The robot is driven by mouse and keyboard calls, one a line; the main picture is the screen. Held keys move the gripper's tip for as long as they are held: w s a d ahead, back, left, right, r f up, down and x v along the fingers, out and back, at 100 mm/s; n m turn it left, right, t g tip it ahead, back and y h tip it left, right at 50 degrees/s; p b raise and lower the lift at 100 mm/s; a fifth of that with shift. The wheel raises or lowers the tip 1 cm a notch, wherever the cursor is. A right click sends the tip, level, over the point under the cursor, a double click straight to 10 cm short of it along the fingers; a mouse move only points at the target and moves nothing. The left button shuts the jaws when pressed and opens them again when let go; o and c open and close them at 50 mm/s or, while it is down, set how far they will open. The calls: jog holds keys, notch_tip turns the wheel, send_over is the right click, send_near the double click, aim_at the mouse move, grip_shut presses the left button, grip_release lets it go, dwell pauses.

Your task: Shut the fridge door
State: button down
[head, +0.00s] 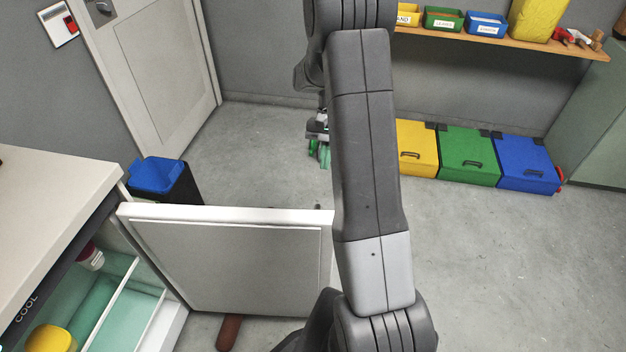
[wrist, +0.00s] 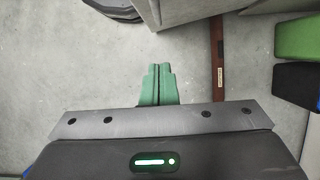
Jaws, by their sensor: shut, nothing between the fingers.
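The fridge door (head: 235,262) stands wide open in the head view, swung out to the right from the white fridge (head: 50,200). Its inner panel faces me. The fridge's inside shows shelves, a yellow item and a white jar with a red part. My gripper (head: 321,154) is beyond the door, partly hidden behind my arm. In the wrist view my gripper's green fingers (wrist: 158,86) are together and empty, above bare floor. I cannot tell from the wrist view whether anything touches them.
A black bin with a blue lid (head: 158,175) stands behind the door. Yellow, green and blue boxes (head: 468,157) line the back wall under a shelf (head: 500,42). A room door (head: 150,70) is at the back left. The floor at right is clear.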

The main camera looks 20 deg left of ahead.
jog(key=s+d+f, duration=0.1)
jog(key=s+f, duration=0.6)
jog(key=f, duration=0.2)
jog(key=shift+s+d, duration=0.2)
jog(key=shift+d, duration=0.2)
